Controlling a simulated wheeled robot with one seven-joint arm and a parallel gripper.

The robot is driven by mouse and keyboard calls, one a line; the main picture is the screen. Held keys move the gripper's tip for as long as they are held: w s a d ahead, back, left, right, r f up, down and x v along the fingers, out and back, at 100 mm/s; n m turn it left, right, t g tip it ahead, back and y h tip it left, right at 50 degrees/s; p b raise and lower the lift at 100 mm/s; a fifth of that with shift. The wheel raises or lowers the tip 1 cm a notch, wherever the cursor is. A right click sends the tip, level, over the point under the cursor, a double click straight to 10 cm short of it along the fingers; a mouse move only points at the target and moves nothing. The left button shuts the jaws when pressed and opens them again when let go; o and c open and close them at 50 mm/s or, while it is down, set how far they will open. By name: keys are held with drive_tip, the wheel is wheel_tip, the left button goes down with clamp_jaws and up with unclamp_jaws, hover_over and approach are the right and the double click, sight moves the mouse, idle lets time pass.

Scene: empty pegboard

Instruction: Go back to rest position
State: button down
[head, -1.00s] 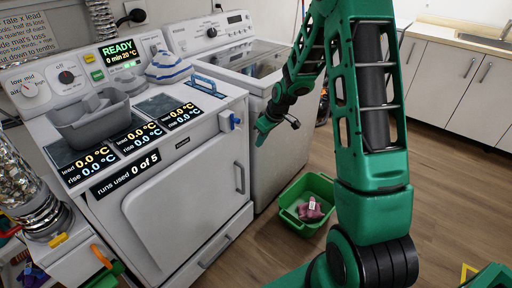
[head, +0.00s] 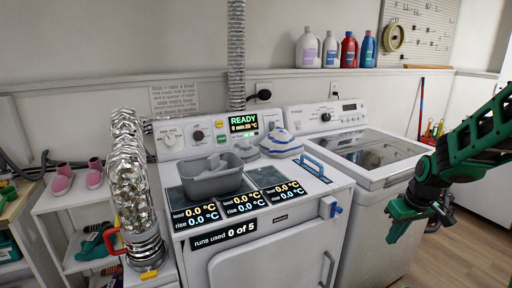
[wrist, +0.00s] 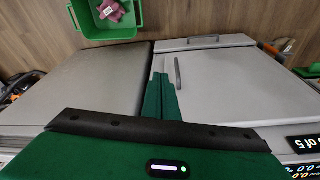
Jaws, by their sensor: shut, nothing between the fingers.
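My gripper (head: 420,222) is at the right of the head view, in front of the washing machine (head: 362,150). It is shut and holds nothing. In the wrist view the closed green fingers (wrist: 162,95) point down past the front of the machines. My green arm reaches in from the right edge of the head view.
A white dryer (head: 265,255) with a grey tub (head: 212,175) and lit readouts stands left of the washing machine. A green bin (wrist: 108,22) with a pink item in it sits on the wood floor. Shelves stand left, bottles line the ledge, and a pegboard hangs upper right.

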drive_tip(key=s+r+m+g, duration=0.1)
drive_tip(key=s+r+m, duration=0.2)
drive_tip(key=s, duration=1.1)
drive_tip(key=s+r+m+g, duration=0.1)
drive_tip(key=s+r+m, duration=0.3)
drive_tip(key=s, duration=1.1)
drive_tip(key=shift+a+r+m+g, duration=0.25)
drive_tip(key=shift+a+m+g, duration=0.2)
drive_tip(key=shift+m, duration=0.25)
drive_tip(key=shift+s, duration=0.1)
